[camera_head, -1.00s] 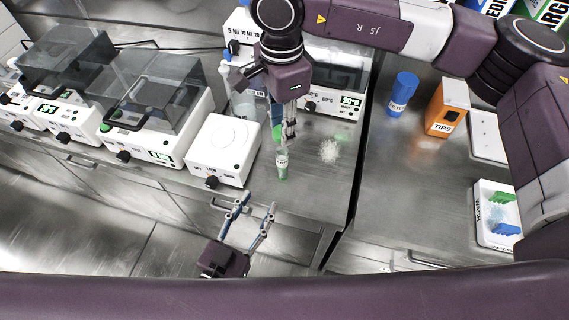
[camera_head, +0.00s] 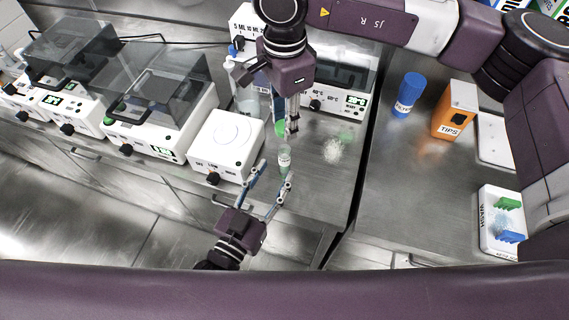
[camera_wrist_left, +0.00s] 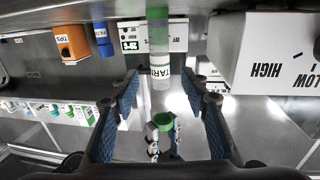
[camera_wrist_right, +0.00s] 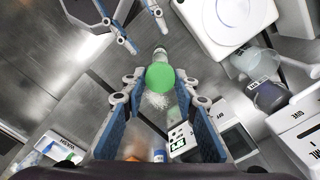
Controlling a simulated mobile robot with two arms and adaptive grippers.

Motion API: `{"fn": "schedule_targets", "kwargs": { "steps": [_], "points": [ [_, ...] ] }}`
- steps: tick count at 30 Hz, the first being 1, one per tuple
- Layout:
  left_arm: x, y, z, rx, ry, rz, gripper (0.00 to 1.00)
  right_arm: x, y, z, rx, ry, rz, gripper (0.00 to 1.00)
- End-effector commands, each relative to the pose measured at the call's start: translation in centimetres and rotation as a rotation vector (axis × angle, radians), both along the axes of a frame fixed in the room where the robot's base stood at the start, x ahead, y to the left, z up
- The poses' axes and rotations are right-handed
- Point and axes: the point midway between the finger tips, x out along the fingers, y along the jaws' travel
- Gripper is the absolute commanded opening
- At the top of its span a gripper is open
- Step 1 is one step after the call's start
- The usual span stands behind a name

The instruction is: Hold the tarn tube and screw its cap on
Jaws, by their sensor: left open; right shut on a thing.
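The tarn tube (camera_head: 284,160) stands upright near the front edge of the counter, with a white label and green contents. In the left wrist view the tube (camera_wrist_left: 159,66) appears upside down, with its clear open end apart from the green cap (camera_wrist_left: 165,120). My right gripper (camera_head: 287,128) is shut on the green cap above the tube. In the right wrist view the cap (camera_wrist_right: 160,76) is between its fingertips, partly covering the tube (camera_wrist_right: 161,52). My left gripper (camera_head: 275,170) is open and empty, its fingertips close to the tube, just in front of it.
A white hotplate-like device (camera_head: 225,140) stands left of the tube. A blue-capped bottle (camera_head: 408,95), an orange tips box (camera_head: 455,110) and a white tray (camera_head: 490,222) are on the right counter. The floor in front is clear.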

Motion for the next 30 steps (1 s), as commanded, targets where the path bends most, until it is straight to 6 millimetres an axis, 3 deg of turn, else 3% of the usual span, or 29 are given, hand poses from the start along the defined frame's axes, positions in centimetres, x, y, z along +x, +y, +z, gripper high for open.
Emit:
{"fn": "schedule_targets", "kwargs": {
  "steps": [3, 9, 23, 30],
  "points": [
    [2.2, -1.0, 0.1, 0.000, -0.003, 0.001, 0.42, 0.0, 0.0, 0.0, 0.000, 0.000, 0.000, 0.19],
    [4.6, -2.2, 0.1, 0.000, -0.002, 0.001, 0.42, 0.0, 0.0, 0.0, 0.000, 0.000, 0.000, 0.19],
    [5.6, -2.7, 0.0, 0.001, 0.000, 0.000, 0.42, 0.0, 0.0, 0.0, 0.000, 0.000, 0.000, 0.19],
    [5.5, -2.7, 0.0, 0.001, 0.000, 0.000, 0.17, 0.0, 0.0, 0.0, 0.000, 0.000, 0.000, 0.19]
  ]
}}
